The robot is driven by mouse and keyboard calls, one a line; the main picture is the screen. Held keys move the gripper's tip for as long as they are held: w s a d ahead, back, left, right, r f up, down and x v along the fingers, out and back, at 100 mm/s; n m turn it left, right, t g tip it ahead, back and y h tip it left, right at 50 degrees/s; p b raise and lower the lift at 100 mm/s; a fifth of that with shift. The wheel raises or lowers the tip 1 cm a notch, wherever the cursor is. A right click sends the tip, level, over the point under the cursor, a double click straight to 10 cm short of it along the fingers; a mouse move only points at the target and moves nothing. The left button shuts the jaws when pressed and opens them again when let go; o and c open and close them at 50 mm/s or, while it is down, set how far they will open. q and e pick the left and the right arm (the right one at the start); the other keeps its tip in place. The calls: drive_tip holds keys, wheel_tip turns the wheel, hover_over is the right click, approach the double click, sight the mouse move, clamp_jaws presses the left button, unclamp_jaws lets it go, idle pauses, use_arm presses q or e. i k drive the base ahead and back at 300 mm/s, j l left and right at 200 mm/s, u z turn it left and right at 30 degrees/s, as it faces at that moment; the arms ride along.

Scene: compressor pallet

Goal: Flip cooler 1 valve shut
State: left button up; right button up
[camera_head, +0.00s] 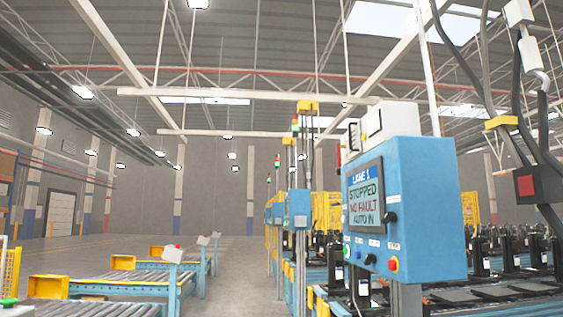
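I cannot make out a cooler 1 valve in the head view. The closest equipment is a blue control box (430,205) at right of centre, with a screen (366,200) reading "LANE 1", "STOPPED", "NO FAULT" and "AUTO IN". A black rotary handle (390,217) sits on the box beside the screen. A red button on a yellow base (393,264) is at its lower right corner. Neither of my grippers is in view.
Roller conveyors (95,308) with yellow end blocks stand at the lower left. Rows of black units (500,262) fill the lower right. A dark box with a red square (525,185) and cables hangs at the right. Open floor (237,262) lies between the conveyors and the control boxes.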

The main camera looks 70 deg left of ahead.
sight(339, 155)
drive_tip(key=i+j+u, duration=0.15)
drive_tip(key=j+u, duration=0.3)
drive_tip(key=i+j+u, duration=0.25)
drive_tip(key=j+u, duration=0.15)
drive_tip(key=i+j+u, duration=0.25)
drive_tip(key=u, duration=0.2)
drive_tip(key=i+j+u, duration=0.1)
drive_tip(key=i+j, duration=0.85)
drive_tip(key=i, duration=0.3)
drive_tip(key=u, duration=0.05)
